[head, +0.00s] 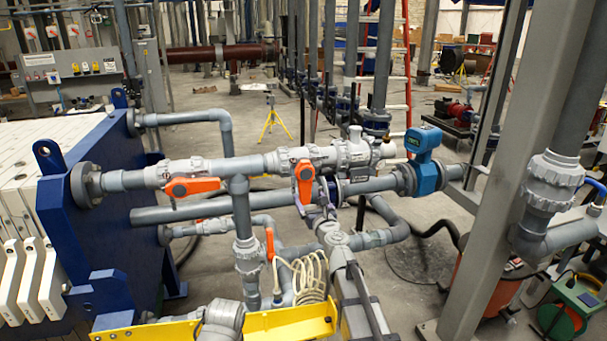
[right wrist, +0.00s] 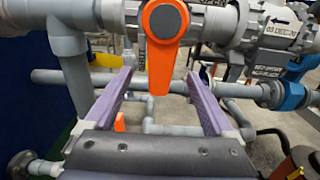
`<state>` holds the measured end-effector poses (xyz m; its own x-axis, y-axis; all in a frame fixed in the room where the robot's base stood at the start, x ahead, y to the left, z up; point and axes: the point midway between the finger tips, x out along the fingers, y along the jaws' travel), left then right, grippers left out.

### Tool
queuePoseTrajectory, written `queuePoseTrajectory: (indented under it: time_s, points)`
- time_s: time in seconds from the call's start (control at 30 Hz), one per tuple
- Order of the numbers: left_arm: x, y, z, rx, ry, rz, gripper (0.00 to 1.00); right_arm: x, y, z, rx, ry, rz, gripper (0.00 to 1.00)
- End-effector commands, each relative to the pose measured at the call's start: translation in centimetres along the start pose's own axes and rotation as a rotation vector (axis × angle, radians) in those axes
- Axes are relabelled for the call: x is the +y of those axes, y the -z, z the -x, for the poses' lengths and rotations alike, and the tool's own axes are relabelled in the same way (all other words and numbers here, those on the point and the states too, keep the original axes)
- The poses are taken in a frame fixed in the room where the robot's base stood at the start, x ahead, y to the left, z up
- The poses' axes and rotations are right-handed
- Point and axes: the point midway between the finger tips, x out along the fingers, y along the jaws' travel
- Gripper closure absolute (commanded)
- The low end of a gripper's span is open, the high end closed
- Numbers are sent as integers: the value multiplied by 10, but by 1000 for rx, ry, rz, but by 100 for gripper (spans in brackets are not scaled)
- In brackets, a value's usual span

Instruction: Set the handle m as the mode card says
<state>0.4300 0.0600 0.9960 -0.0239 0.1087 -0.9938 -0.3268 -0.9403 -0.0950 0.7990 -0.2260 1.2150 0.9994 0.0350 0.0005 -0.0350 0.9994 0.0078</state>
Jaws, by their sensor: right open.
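Three orange valve handles show on the grey pipework; I can read no letter m on any of them. One handle (head: 304,180) hangs down from the upper pipe, and it fills the top middle of the right wrist view (right wrist: 165,50). Another handle (head: 193,187) lies along the same pipe to its left. A third, smaller handle (head: 270,243) stands upright on the lower pipe. My right gripper (head: 314,204) is open, its purple fingers to either side of the hanging handle's lower end, with no clear contact. I cannot make out a mode card. My left gripper is out of view.
A blue flow meter (head: 424,172) sits right of the valves. A coiled cream hose (head: 303,275) hangs below, above a yellow beam (head: 290,326). The blue press frame (head: 95,215) stands at left and a grey column (head: 500,170) at right.

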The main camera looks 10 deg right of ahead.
Motion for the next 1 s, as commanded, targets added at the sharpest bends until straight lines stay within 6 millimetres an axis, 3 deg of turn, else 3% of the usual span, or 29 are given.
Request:
queuePoseTrajectory:
  time_s: [0.03,0.1,0.3,0.77,1.0]
  points:
    - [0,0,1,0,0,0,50,-2,-1,-21,0,0,3,12]
    - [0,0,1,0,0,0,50,-2,-1,-35,0,1,5,12]
    - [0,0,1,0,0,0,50,-2,-1,-60,0,1,6,12]
    - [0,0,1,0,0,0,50,-2,-1,-69,0,1,8,12]
    - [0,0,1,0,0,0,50,-2,-1,-69,0,1,8,37]
